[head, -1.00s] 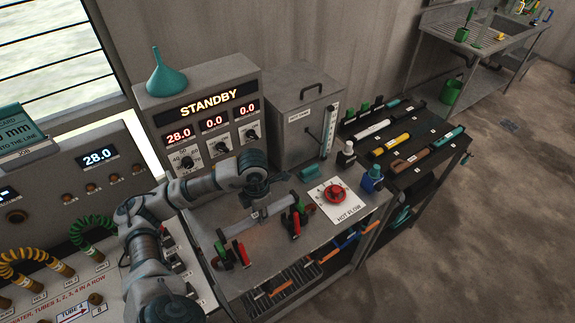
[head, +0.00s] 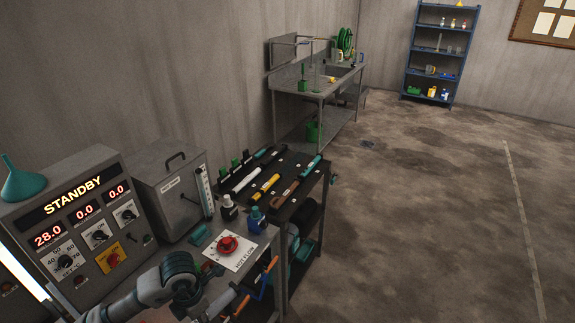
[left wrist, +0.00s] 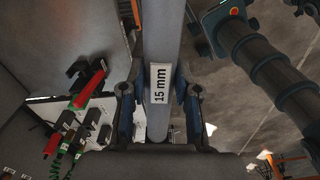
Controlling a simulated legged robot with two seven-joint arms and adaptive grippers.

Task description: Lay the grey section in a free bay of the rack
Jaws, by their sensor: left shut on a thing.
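My left gripper (left wrist: 160,92) is shut on the grey section (left wrist: 164,35), a smooth grey tube with a "15 mm" label, in the left wrist view. The tube runs between both fingers. In the head view my left arm is at the lower left, and what seems to be the section's end (head: 221,303) shows beside it, low in the picture. The dark rack (head: 289,164) stands beyond the bench to the right. It holds a white tube (head: 245,180), a yellow tube (head: 265,187), a brown piece (head: 285,195) and teal pieces, with dark gaps between. My right gripper is out of view.
On the bench, a red valve wheel (head: 228,244), a dark bottle (head: 229,209) and a blue bottle (head: 256,220) stand between my arm and the rack. A grey tank (head: 168,195) is behind. The floor at right is clear.

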